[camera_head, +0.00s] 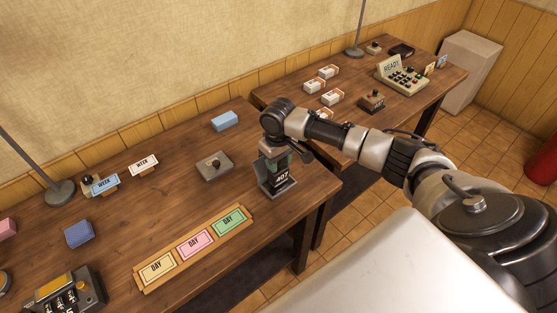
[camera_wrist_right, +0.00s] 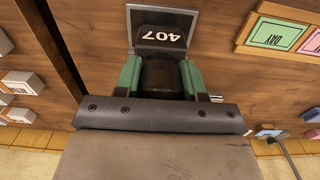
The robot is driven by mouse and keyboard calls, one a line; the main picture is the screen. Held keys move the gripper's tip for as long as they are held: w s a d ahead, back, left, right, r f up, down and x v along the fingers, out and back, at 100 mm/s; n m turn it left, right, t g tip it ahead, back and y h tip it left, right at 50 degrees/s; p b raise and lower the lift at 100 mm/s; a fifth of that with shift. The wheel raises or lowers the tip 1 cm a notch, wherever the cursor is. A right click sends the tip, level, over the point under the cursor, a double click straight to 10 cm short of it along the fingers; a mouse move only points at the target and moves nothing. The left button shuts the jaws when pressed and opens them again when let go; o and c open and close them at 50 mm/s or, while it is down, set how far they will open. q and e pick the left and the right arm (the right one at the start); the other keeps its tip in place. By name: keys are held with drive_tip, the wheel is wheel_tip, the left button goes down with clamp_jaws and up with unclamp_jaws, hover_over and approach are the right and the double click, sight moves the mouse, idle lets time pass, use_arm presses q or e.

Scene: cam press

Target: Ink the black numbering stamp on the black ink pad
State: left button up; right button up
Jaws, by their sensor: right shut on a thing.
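The black numbering stamp (camera_head: 281,181) shows white digits 407 and stands upright near the right edge of the near table. My right gripper (camera_head: 277,161) is shut on its upper part from above. In the right wrist view, the gripper's green finger pads (camera_wrist_right: 161,77) lie either side of the dark stamp body, with the 407 face (camera_wrist_right: 165,31) beyond them. I cannot tell whether this frame is the black ink pad's tin or part of the stamp, nor whether the stamp touches anything below. My left gripper is not in view.
On the near table (camera_head: 120,215), a board with three DAY cards (camera_head: 193,243) lies left of the stamp. A grey box with a knob (camera_head: 214,165) and a blue block (camera_head: 225,121) stand behind. The far table holds white boxes (camera_head: 331,97) and a READY console (camera_head: 402,76).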

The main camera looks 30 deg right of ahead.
idle(0.3)
drive_tip(key=shift+f, duration=0.5)
idle(0.4)
drive_tip(key=shift+s+f, duration=0.1)
drive_tip(key=shift+f, duration=0.05)
idle(2.1)
drive_tip(key=shift+p, duration=0.4)
wheel_tip(320, 180, up, 5)
drive_tip(key=p, duration=0.5)
drive_tip(key=shift+p, duration=0.35)
drive_tip(key=shift+r, duration=1.1)
